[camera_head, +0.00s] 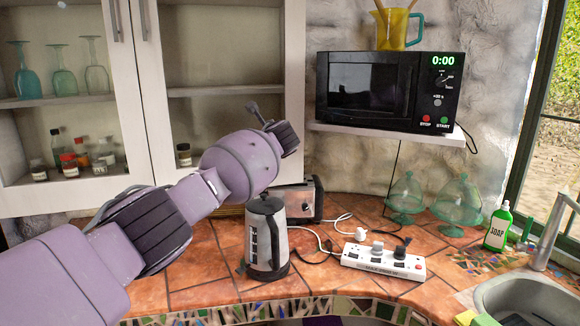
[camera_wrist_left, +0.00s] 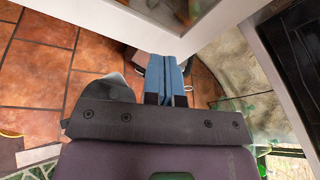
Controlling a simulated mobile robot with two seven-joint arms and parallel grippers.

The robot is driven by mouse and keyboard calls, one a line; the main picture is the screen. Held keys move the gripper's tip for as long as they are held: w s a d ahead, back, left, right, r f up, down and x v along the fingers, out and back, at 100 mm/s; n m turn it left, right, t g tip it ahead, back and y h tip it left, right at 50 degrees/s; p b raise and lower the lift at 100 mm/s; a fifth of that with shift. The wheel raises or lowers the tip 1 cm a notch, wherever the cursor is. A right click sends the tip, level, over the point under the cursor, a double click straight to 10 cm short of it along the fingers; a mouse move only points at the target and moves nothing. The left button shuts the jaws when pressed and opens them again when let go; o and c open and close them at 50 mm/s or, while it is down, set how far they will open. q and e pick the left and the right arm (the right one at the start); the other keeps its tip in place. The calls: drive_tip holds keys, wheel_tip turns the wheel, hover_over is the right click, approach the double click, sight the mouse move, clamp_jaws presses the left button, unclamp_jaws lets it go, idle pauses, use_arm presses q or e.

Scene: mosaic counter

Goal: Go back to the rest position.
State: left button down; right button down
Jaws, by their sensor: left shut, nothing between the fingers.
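My left arm comes in from the left in the head view and reaches over the counter (camera_head: 200,285). Its gripper (camera_head: 255,110) is at the far end, raised in front of the cabinet and left of the microwave; it is small and partly hidden by the wrist. In the left wrist view the two blue fingers (camera_wrist_left: 167,62) are together with nothing between them. The gripper appears apart from the things around it. My right gripper is in neither view.
A kettle (camera_head: 264,240) stands below my left forearm, with a toaster (camera_head: 302,199) behind it. A power strip (camera_head: 383,262) lies to their right. The microwave (camera_head: 365,92) sits on a wall shelf (camera_head: 390,135). Glass domes (camera_head: 458,203) and a soap bottle (camera_head: 497,230) stand right. The glass-fronted cabinet (camera_head: 137,100) is behind the arm.

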use_arm(q)
drive_tip(key=s+d+r+n+t+h, duration=0.2)
drive_tip(key=d+r+n+h, duration=0.2)
drive_tip(key=d+r, duration=0.3)
drive_tip(key=s+d+f+n+h, duration=0.4)
drive_tip(key=s+d+h, duration=0.1)
drive_tip(key=s+a+f+n, duration=0.5)
drive_tip(key=s+a+f, duration=0.15)
drive_tip(key=f, duration=0.35)
drive_tip(key=s+a+f+n+t+b, duration=0.1)
drive_tip(key=s+a+f+n, duration=0.5)
drive_tip(key=s+f, duration=0.3)
drive_tip(key=s+a+f+n, duration=0.5)
drive_tip(key=s+a+f, duration=0.2)
drive_tip(key=f, duration=0.4)
drive_tip(key=s+a+f+n+g+y, duration=0.1)
drive_tip(key=s+a+f, duration=0.3)
drive_tip(key=s+f, duration=0.3)
drive_tip(key=s+a+f+n+g+y, duration=0.1)
drive_tip(key=s+a+f+g+y, duration=0.1)
drive_tip(key=s+a+f, duration=0.2)
drive_tip(key=s+a+f+n+g+y, duration=0.2)
drive_tip(key=s+a+f, duration=0.2)
drive_tip(key=s+f, duration=0.7)
drive_tip(key=s, duration=0.5)
drive_tip(key=shift+s+a+b, duration=0.15)
drive_tip(key=shift+s+b, duration=0.2)
drive_tip(key=shift+b, duration=0.05)
